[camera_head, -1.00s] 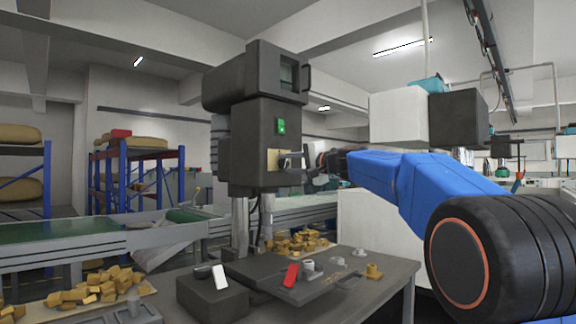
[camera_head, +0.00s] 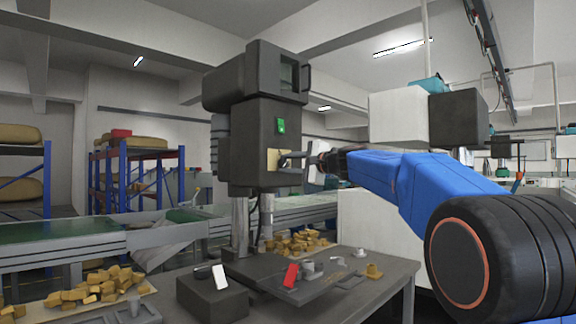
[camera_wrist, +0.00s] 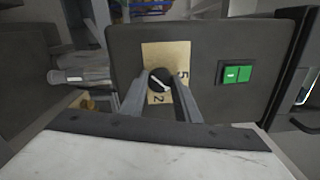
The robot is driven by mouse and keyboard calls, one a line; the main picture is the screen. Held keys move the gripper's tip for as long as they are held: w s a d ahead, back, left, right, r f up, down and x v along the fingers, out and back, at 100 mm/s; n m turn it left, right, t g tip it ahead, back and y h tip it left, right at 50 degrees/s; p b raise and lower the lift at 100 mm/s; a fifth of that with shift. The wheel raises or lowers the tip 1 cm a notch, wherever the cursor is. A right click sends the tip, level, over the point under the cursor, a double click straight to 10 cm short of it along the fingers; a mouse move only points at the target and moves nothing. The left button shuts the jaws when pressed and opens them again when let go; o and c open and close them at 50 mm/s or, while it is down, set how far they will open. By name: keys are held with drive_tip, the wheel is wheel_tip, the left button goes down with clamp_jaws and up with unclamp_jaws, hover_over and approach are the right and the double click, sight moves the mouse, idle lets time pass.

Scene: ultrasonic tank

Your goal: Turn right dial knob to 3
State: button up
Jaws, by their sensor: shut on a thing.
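The dial knob (camera_wrist: 158,78) is round and black with a white pointer line lying at a slant, on a tan plate (camera_wrist: 165,52) marked with numbers; a 5 and a 2 are readable, the other marks are hidden. My gripper (camera_wrist: 160,84) has its two fingers on either side of the knob and is shut on it. In the head view my gripper (camera_head: 287,161) reaches in from the right to the plate (camera_head: 272,161) on the front of the dark machine (camera_head: 266,120); the knob is hidden there behind the fingers.
A green switch (camera_wrist: 235,73) sits beside the plate; in the head view it is above it (camera_head: 281,126). The machine's table (camera_head: 385,285) holds a red-topped piece (camera_head: 290,275), a white-topped piece (camera_head: 220,277) and small metal parts. A conveyor (camera_head: 70,229) runs behind.

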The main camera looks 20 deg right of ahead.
drive_tip(key=shift+f, duration=0.1)
drive_tip(key=o, duration=1)
drive_tip(key=shift+o, duration=0.2)
drive_tip(key=v, duration=1.7)
drive_tip(key=shift+d, duration=0.2)
drive_tip(key=shift+s, duration=0.15)
